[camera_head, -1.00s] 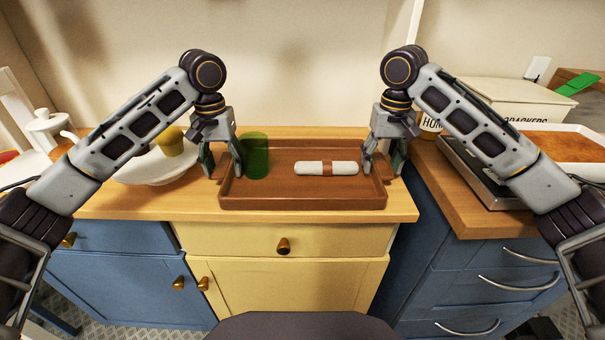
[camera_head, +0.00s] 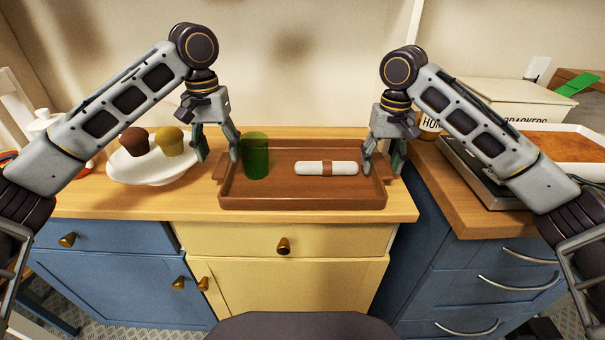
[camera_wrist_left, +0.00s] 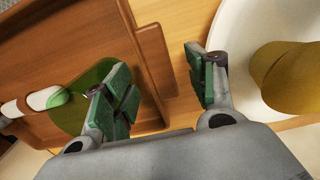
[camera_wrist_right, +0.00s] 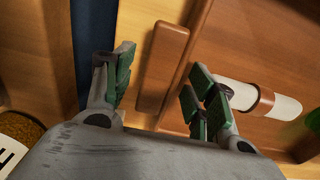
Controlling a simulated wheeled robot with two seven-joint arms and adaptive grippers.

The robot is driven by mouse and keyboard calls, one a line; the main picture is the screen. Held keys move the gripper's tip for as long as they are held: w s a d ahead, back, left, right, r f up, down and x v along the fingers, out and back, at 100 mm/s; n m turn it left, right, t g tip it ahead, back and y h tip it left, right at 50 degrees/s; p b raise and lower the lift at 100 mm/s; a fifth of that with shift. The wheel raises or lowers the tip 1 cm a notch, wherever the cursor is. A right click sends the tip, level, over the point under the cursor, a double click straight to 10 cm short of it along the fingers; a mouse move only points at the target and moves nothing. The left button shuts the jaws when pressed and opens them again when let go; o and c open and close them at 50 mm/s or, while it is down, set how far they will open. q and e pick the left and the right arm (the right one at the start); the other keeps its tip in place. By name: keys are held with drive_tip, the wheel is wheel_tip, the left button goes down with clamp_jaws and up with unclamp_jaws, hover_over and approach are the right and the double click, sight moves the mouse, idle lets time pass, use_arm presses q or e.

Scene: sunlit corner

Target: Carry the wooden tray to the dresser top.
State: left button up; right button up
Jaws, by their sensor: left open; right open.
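The brown wooden tray (camera_head: 300,203) lies flat on a wooden counter. It holds a translucent green cup (camera_head: 256,158) and a white roll with a brown band (camera_head: 312,168). My left gripper (camera_head: 219,156) is open above the tray's left handle; in the left wrist view this handle (camera_wrist_left: 156,50) shows between the fingers. My right gripper (camera_head: 382,168) is open at the tray's right end; in the right wrist view the right handle (camera_wrist_right: 163,60) shows between its fingers. Neither gripper holds anything.
A white plate (camera_head: 150,176) with a brown and a yellow cupcake is close left of my left gripper. At the right, a blue drawer unit (camera_head: 480,275) with a wooden top bears a metal-sided pan (camera_head: 470,170) and a white crackers box (camera_head: 500,100). A gap separates it from the counter.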

use_arm(q)
drive_tip(key=shift+s+a+r, duration=0.1)
drive_tip(key=shift+r, duration=0.75)
drive_tip(key=shift+s+a+r, duration=0.1)
drive_tip(key=shift+r, duration=0.7)
use_arm(e)
drive_tip(key=shift+s+a+f, duration=0.15)
drive_tip(key=shift+a+f, duration=0.1)
drive_tip(key=shift+f, duration=0.55)
drive_tip(key=shift+r, duration=0.7)
use_arm(q)
drive_tip(key=shift+w+d+f, duration=0.2)
drive_tip(key=shift+w+d, duration=0.05)
drive_tip(key=shift+w, duration=0.35)
use_arm(e)
drive_tip(key=shift+w+d+r, duration=0.25)
drive_tip(key=shift+w+r, duration=0.3)
drive_tip(key=shift+r, duration=0.3)
use_arm(q)
drive_tip(key=shift+s+r, duration=0.15)
use_arm(e)
drive_tip(key=shift+s+r, duration=0.2)
drive_tip(key=shift+r, duration=0.5)
drive_tip(key=shift+s+r, duration=0.15)
drive_tip(key=shift+r, duration=1.1)
drive_tip(key=shift+s+r, duration=0.15)
drive_tip(key=shift+r, duration=1.1)
